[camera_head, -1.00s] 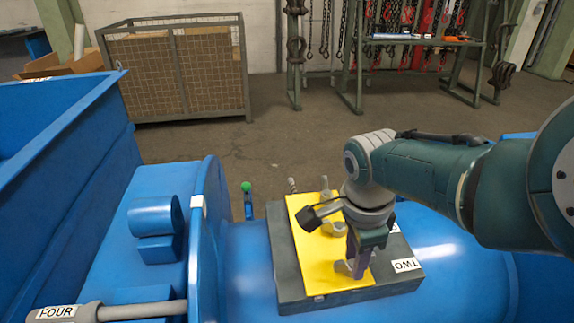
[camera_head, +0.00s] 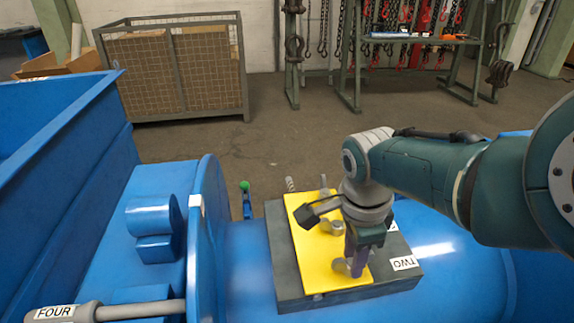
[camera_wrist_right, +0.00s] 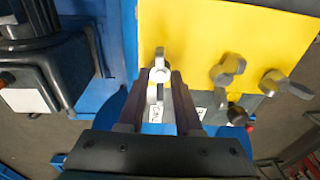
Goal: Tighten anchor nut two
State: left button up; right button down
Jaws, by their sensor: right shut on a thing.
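My right gripper (camera_head: 353,262) points down at the front right of a yellow plate (camera_head: 318,245) on a dark block (camera_head: 290,290). A white TWO label (camera_head: 404,262) is on the block just right of it. Anchor nut two, a grey winged nut (camera_head: 341,268), is at the fingertips and partly hidden by them. In the right wrist view the nut (camera_wrist_right: 158,72) sits between the two dark fingertips (camera_wrist_right: 160,80) at the yellow plate's edge. The gripper is shut on it. My left gripper is not in view.
Other grey winged nuts stand on the plate, one at its middle (camera_head: 337,228) and one at its far edge (camera_head: 325,192). Blue machine housing (camera_head: 240,285) surrounds the block. A rod with a FOUR label (camera_head: 56,312) lies at the lower left.

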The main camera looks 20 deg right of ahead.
aim_at(349, 268)
dwell(0.5)
dwell(0.3)
jog(key=c, duration=0.9)
grip_release()
jog(key=r+p, duration=0.2)
jog(key=r, duration=0.1)
jog(key=r+p, duration=0.5)
jog(key=r, duration=0.2)
jog(key=shift+s+a, duration=0.25)
jog(key=shift+a, duration=0.15)
